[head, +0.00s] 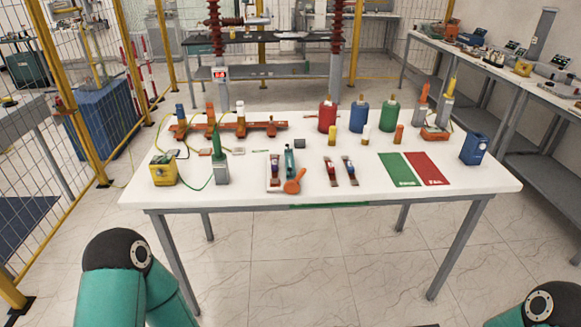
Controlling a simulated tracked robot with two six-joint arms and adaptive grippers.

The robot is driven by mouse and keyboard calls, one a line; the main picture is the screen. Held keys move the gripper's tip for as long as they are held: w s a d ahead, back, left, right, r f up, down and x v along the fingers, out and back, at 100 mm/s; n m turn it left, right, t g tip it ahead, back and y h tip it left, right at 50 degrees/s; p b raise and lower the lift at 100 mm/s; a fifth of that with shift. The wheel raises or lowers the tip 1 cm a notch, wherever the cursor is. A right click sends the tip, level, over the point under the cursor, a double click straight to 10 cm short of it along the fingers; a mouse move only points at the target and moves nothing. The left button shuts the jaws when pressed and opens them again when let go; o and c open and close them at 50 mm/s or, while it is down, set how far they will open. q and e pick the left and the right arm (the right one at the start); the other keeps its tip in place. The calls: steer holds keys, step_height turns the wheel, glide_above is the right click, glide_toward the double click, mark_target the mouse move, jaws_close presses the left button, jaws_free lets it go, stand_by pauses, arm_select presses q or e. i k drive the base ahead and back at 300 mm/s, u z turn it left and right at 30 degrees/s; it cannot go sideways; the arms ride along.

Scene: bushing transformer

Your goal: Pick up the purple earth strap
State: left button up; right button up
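I cannot pick out a purple earth strap for certain. Small strap-like or clip-like pieces lie near the middle front of the white table (240,186). A red and bluish-purple piece (275,168) lies beside a teal piece (290,160) on a pale tray. To the right lie two more small pieces, a red one (331,171) and a red and blue one (350,171). They are too small to tell further. My teal arm links show at the bottom left and bottom right corners, short of the table. Neither gripper is in view.
An orange paddle-shaped piece (294,183) lies at the tray's front. A yellow box (163,170) stands front left. Red (327,115), blue (359,115) and green (389,115) bottles stand at the back. Green (397,170) and red (427,168) mats lie right, near a blue box (473,148).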

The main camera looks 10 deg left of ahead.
mark_target(275, 180)
steer(key=z, duration=0.1)
steer(key=i, duration=1)
steer(key=u, duration=0.05)
